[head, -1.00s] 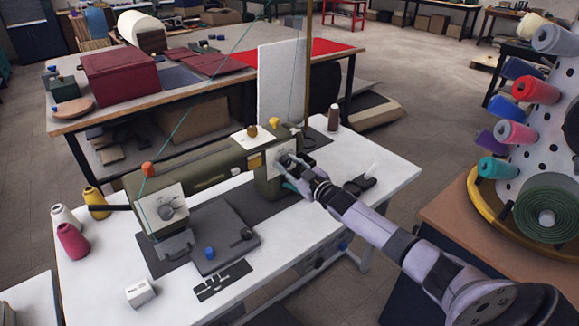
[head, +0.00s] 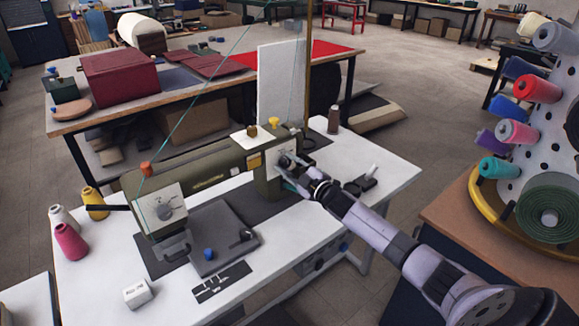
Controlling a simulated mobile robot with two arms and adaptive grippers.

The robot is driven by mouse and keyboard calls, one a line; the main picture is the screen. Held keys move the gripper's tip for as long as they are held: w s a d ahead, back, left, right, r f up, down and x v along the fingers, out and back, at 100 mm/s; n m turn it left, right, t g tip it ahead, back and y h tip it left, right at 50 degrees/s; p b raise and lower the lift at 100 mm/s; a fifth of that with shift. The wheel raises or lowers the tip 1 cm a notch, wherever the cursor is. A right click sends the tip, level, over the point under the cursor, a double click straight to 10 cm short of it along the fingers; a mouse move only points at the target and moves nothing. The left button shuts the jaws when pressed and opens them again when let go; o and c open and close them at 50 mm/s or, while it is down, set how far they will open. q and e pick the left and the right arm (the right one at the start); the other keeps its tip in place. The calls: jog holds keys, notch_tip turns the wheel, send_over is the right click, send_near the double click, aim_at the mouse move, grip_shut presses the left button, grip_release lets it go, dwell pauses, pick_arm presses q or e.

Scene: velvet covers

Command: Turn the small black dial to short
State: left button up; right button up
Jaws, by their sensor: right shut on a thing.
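The olive-green sewing machine (head: 221,166) stands on a white table. The small black dial (head: 284,161) is on the pale plate of its right-hand pillar and is mostly hidden by my gripper. My right gripper (head: 289,166) is at the pillar, shut on the dial, with its arm coming in from the lower right. The dial's markings are too small to read. My left gripper is not in view.
The white table (head: 385,180) holds pink, white and yellow thread cones at left, a small white box (head: 137,292) in front and a brown spool (head: 333,120) behind. A thread rack (head: 535,130) stands at right. A workbench (head: 120,117) lies behind.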

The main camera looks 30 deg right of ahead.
jog(key=o, duration=1.2)
jog(key=s, duration=0.8)
jog(key=s+d, duration=0.1)
jog(key=s, duration=0.3)
